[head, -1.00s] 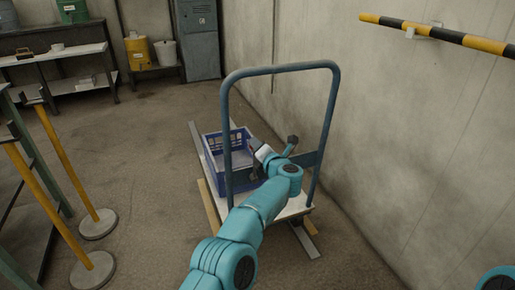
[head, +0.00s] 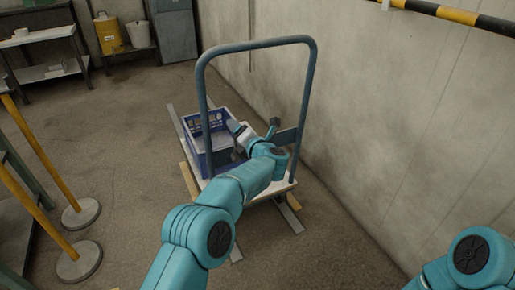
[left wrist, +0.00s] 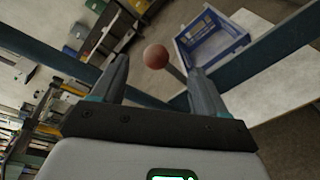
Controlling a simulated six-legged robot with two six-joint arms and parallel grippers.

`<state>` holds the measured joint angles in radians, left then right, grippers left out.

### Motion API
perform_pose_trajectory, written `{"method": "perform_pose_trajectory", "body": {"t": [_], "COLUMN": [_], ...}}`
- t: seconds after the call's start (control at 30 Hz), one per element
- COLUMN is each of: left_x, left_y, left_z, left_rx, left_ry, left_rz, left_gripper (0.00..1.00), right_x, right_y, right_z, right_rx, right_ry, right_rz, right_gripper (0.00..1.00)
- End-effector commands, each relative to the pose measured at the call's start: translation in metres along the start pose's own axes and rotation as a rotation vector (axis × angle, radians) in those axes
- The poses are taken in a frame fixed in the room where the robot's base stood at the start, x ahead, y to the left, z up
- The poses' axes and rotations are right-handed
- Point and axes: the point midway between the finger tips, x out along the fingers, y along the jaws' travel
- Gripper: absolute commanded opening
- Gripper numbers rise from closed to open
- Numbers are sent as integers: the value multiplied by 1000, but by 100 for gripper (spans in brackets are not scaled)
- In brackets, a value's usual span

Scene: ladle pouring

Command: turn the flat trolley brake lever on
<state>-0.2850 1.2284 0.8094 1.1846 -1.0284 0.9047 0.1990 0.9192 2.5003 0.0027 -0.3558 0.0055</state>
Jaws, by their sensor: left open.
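The flat trolley has a blue tubular handle (head: 258,44) and a pale deck (head: 284,187). In the left wrist view, a reddish-brown ball knob (left wrist: 155,56) on a dark lever (left wrist: 178,75) stands between the fingertips of my left gripper (left wrist: 158,66). The fingers are open, with a gap visible on both sides of the knob. In the head view, my left gripper (head: 255,130) is at the handle's crossbar, and my arm hides part of the deck; I cannot make out the knob there. My right gripper is out of the picture; only part of that arm shows at bottom right.
A blue crate (head: 194,150) sits on the deck, also in the left wrist view (left wrist: 210,40). The wall (head: 400,130) is close on the right. Yellow posts (head: 36,140) on round bases stand left. Open floor lies between the posts and trolley.

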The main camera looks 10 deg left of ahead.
Motion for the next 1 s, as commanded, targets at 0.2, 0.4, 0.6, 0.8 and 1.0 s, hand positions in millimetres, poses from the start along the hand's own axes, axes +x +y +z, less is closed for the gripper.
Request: {"method": "perform_pose_trajectory", "body": {"t": [0.2, 0.4, 0.6, 0.8, 1.0], "left_x": [-46, -96, -126, -135, -134], "left_y": [1, 0, -2, -2, -2], "left_z": [3, 2, 0, -1, -1], "left_rx": [4, 3, 3, 3, 2], "left_ry": [-1, -1, 4, 5, 5], "left_rz": [-3, -2, -2, 0, 0], "left_gripper": [74, 74, 74, 74, 74], "right_x": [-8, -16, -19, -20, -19], "right_y": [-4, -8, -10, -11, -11], "right_z": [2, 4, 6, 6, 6], "right_rx": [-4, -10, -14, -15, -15], "right_ry": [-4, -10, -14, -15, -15], "right_rz": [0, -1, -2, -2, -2], "right_gripper": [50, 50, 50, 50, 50]}}
